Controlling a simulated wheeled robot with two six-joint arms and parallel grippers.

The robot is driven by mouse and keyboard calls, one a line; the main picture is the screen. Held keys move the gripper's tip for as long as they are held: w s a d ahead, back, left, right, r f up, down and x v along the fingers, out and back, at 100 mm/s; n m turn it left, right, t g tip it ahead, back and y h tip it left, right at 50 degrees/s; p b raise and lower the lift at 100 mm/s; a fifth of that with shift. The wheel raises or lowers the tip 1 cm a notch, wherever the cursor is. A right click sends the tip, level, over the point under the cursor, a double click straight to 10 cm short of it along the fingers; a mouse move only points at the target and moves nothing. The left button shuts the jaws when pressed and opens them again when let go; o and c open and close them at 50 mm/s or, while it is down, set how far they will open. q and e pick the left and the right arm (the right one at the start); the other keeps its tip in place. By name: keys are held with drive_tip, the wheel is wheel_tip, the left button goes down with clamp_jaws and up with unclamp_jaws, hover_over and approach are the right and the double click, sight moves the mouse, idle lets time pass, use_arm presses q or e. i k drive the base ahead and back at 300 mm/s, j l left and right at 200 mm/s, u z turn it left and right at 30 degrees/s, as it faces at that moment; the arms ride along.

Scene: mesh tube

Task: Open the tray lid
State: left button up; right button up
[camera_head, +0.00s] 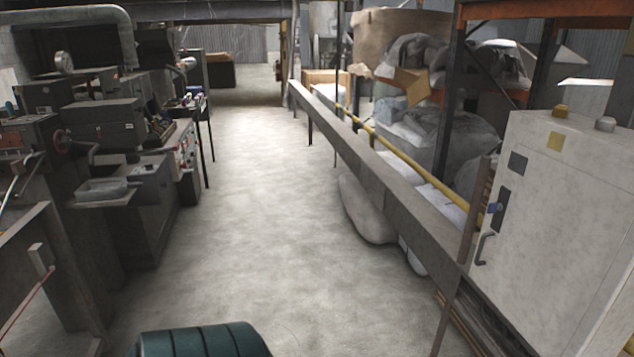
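No tray with a lid can be made out for certain. A small grey tray-like box (102,189) sits on a ledge of the machine at left; I cannot tell whether it has a lid. A dark green, ribbed, rounded object (200,341) is cut off by the bottom edge; I cannot tell what it is. Neither of my grippers is in view.
Dark workshop machines (100,130) line the left side. A long metal rail (375,155) runs along the right, with pale sacks (365,212) under it. A light grey cabinet (560,225) stands at front right. The concrete floor (245,200) between is clear.

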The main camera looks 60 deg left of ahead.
sight(374, 186)
drive_tip(key=u, duration=1.7)
drive_tip(key=z, duration=0.2)
drive_tip(key=i+j+z, duration=0.2)
drive_tip(key=z, duration=0.2)
drive_tip(key=i+j+z, duration=0.45)
drive_tip(key=k+l, duration=0.05)
drive_tip(key=l, duration=0.05)
